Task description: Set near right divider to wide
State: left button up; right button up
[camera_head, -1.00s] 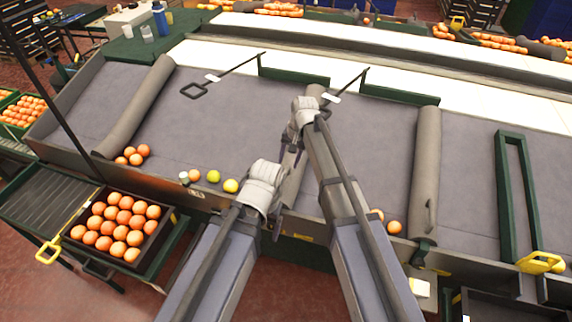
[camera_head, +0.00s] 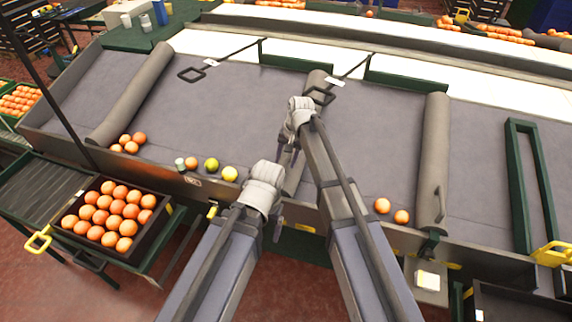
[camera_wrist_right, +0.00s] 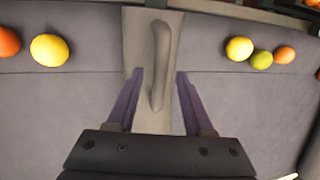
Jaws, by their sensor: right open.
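My right gripper (camera_head: 288,154) is over the middle grey divider (camera_head: 297,176), which my arms partly cover in the head view. In the right wrist view, the open right gripper (camera_wrist_right: 159,73) has a finger on each side of the divider's grey handle (camera_wrist_right: 159,65). A gap shows on both sides of the handle, and nothing is gripped. Another grey divider (camera_head: 434,150) with a handle stands to the right. My left gripper (camera_head: 277,228) hangs near the table's front edge; its opening is unclear.
A yellow fruit (camera_head: 230,173), a green one (camera_head: 211,165) and an orange lie left of the middle divider. A crate of oranges (camera_head: 145,240) stands at the front left. The grey sorting surface (camera_head: 230,115) behind is clear.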

jog(key=shift+c, duration=0.2)
grip_shut()
dwell(0.6)
jog(key=shift+a, duration=0.1)
dwell(0.6)
